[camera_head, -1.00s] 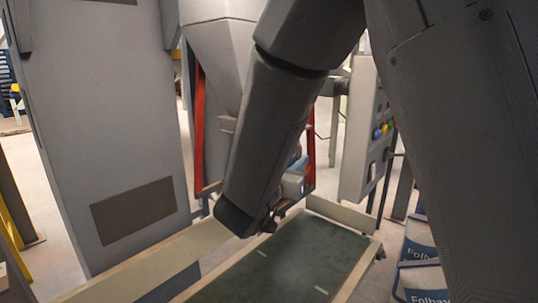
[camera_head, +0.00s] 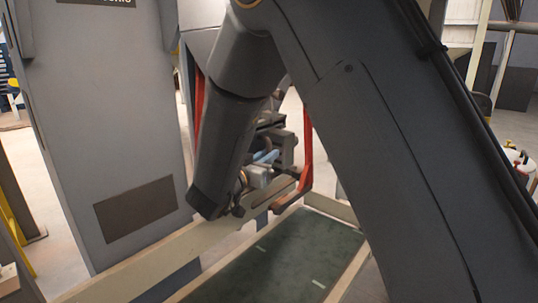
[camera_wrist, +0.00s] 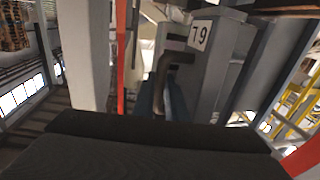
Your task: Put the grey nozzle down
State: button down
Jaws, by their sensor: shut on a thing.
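My gripper (camera_head: 266,158) shows partly behind my arm in the head view, in front of the filler's red frame. In the wrist view my gripper (camera_wrist: 163,100) has blue fingers, shut on a dark grey curved piece that looks like the grey nozzle (camera_wrist: 161,70). The nozzle stands between the fingers, in front of a grey housing with a number label. In the head view I cannot clearly separate the nozzle from the dark parts by the gripper. I cannot tell whether it touches the housing.
A green conveyor belt (camera_head: 285,262) with cream rails (camera_head: 135,262) lies below. A tall grey cabinet (camera_head: 95,130) stands at left. A red upright (camera_head: 307,150) stands close right of the gripper. The grey housing (camera_wrist: 208,75) is close ahead in the wrist view.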

jog(key=c, duration=1.8)
grip_release()
jog(key=shift+f, duration=0.15)
jog(key=shift+o, duration=0.2)
jog(key=b+v, duration=0.2)
jog(key=v, duration=1)
jog(key=shift+b, duration=0.4)
jog(key=shift+d, duration=0.1)
